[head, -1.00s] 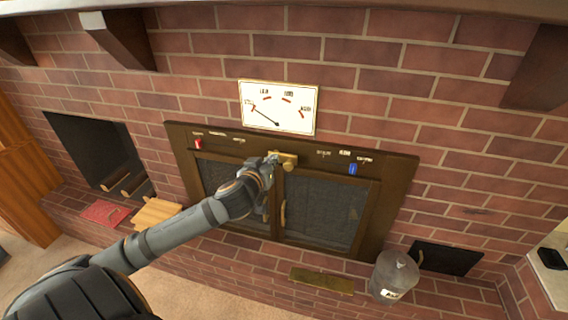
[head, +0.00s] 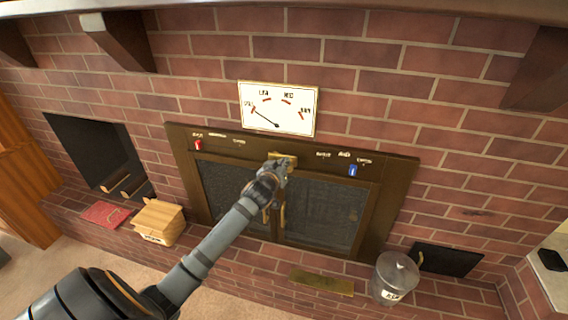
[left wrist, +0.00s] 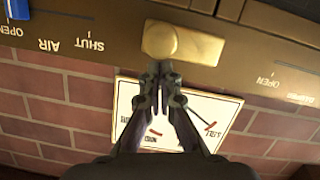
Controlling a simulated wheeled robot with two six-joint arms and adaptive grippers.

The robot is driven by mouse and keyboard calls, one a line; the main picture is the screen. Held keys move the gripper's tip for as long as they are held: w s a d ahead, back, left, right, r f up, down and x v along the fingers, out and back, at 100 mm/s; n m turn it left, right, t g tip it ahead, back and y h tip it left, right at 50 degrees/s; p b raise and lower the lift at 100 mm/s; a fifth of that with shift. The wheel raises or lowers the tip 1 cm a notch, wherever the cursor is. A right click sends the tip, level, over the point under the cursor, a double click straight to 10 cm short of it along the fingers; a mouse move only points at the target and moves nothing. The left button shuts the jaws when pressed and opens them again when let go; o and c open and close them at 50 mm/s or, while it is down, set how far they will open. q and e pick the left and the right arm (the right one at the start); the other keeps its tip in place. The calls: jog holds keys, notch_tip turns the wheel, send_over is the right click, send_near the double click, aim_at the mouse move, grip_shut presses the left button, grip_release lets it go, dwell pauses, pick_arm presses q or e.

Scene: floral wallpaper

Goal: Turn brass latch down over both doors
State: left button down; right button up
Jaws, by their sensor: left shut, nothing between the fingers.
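The brass latch (head: 289,158) sits on the top middle of the dark metal door frame. In the left wrist view it is a rounded brass plate (left wrist: 183,44) lying sideways along the frame. The left door (head: 228,190) and right door (head: 325,212) are both closed, with mesh panels. My left gripper (head: 281,166) is at the latch and hides part of it. In the left wrist view my left gripper (left wrist: 158,68) has its fingers together and empty, tips at the latch's edge. I cannot tell whether they touch it. My right gripper is not in view.
A red slider (head: 197,145) and a blue slider (head: 353,170) are on the frame. A dial gauge (head: 278,107) hangs above. A wooden box (head: 160,221), a red book (head: 106,214), a brass bar (head: 321,282) and a lidded metal bucket (head: 394,277) stand around below.

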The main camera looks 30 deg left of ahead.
pick_arm(q)
jog(key=shift+d+f+m, duration=0.15)
jog(key=shift+f+m, duration=0.15)
jog(key=shift+m, duration=0.2)
notch_tip(320, 180, down, 9)
jog(key=a+m+y+b, duration=0.2)
jog(key=m+y+b, duration=0.3)
jog(key=m, duration=0.9)
jog(key=shift+s+b, duration=0.3)
jog(key=shift+b, duration=0.95)
jog(key=shift+a, duration=0.15)
